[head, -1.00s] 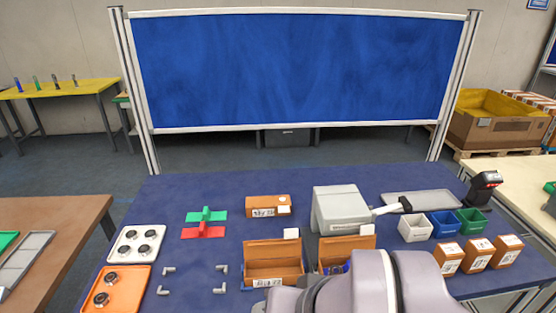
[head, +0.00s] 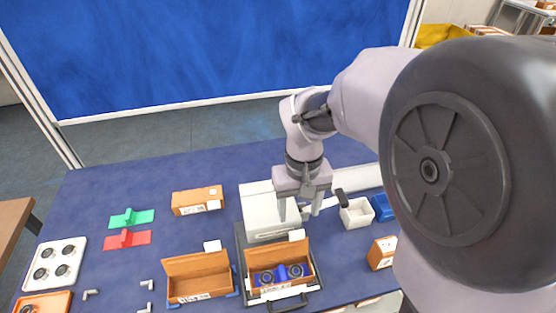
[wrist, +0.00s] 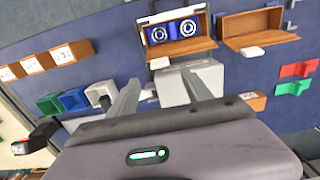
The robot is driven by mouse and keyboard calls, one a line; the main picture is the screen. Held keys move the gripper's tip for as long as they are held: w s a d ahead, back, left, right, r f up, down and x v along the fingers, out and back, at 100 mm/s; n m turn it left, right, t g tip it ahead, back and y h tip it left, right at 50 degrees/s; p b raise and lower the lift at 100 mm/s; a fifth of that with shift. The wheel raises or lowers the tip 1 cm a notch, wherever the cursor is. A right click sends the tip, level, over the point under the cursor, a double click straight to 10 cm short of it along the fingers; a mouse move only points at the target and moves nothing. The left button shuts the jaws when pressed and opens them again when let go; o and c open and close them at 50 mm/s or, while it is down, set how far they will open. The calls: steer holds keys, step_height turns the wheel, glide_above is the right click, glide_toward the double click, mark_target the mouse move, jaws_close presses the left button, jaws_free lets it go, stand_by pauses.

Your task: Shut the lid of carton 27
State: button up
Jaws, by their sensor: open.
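Two open-topped cartons stand at the front of the blue table. The left one (head: 197,292) looks empty, with its lid (head: 197,263) raised at the back. The right one (head: 272,285) holds a blue insert with two dark rings, and its lid (head: 278,253) is also raised. A third carton (head: 197,200) behind them is closed. The printed numbers are too small for me to tell which is 27. My gripper (head: 299,212) is open and empty, above the grey box behind the right carton. In the wrist view both open cartons (wrist: 180,28) (wrist: 262,22) lie beyond my fingers.
A white bin (head: 356,213) and a blue bin (head: 382,207) stand to the right.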

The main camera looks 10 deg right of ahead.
mark_target(297, 231)
step_height(297, 231, down, 8)
steer(key=shift+f+b, duration=0.2)
steer(key=shift+b, duration=1.05)
jaws_close()
stand_by(0.4)
